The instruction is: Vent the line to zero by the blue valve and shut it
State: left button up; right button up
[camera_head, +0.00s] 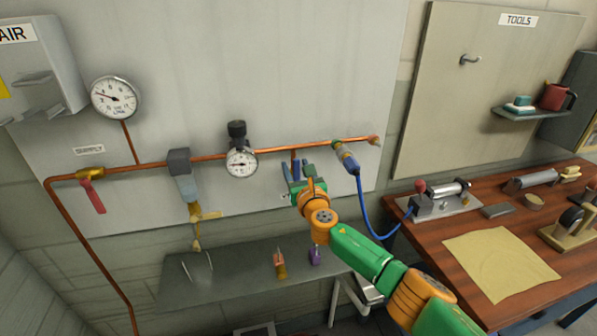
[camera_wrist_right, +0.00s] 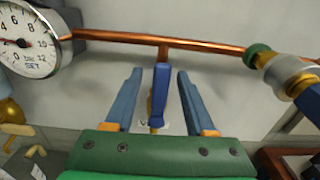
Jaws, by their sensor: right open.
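The blue valve (camera_wrist_right: 158,92) sits under a short copper stub below the pipe. Its blue lever hangs down, roughly in line with the stub. It also shows small in the head view (camera_head: 297,168), partly hidden by my gripper. My right gripper (camera_wrist_right: 160,78) is open, with one finger on each side of the lever and visible gaps to both. It is also in the head view (camera_head: 298,178). The set gauge (camera_wrist_right: 28,40) is cut off at the left; its needle points left, low on the scale. It also shows in the head view (camera_head: 241,162). My left gripper is out of view.
The copper pipe (camera_head: 215,159) runs along the wall panel. A red-handled supply valve (camera_head: 92,195) and supply gauge (camera_head: 115,98) are at left. A hose coupling (camera_head: 346,156) with a blue hose (camera_head: 364,205) is close right of my gripper. A grey shelf (camera_head: 230,275) lies below.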

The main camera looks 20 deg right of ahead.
jog(key=s+p, duration=0.1)
jog(key=s, duration=0.5)
jog(key=shift+s+a, duration=0.2)
jog(key=shift+s, duration=0.1)
jog(key=s+d+f+m+g, duration=0.15)
jog(key=f+m, duration=0.25)
jog(key=f, duration=0.4)
jog(key=s+f+m+g, duration=0.3)
jog(key=f, duration=0.5)
jog(key=s+d+f+m+g, duration=0.15)
jog(key=f+m, duration=0.25)
jog(key=f, duration=0.4)
jog(key=s+f+m+g+b, duration=0.1)
jog(key=s+f+m+g, duration=0.45)
jog(key=s+f, duration=0.7)
jog(key=s+a+f+m+g, duration=0.1)
jog(key=s+f+m, duration=0.3)
jog(key=s, duration=0.6)
jog(key=s+a+f+m+g, duration=0.1)
jog(key=s+f+m, duration=0.4)
jog(key=s, duration=0.6)
jog(key=s+f+m+g+y+b, duration=0.1)
jog(key=s+f+m+g, duration=0.2)
jog(key=s, duration=0.8)
notch_tip(320, 180, down, 2)
jog(key=m, duration=0.4)
jog(key=shift+a+m, duration=0.35)
jog(key=shift+a, duration=0.05)
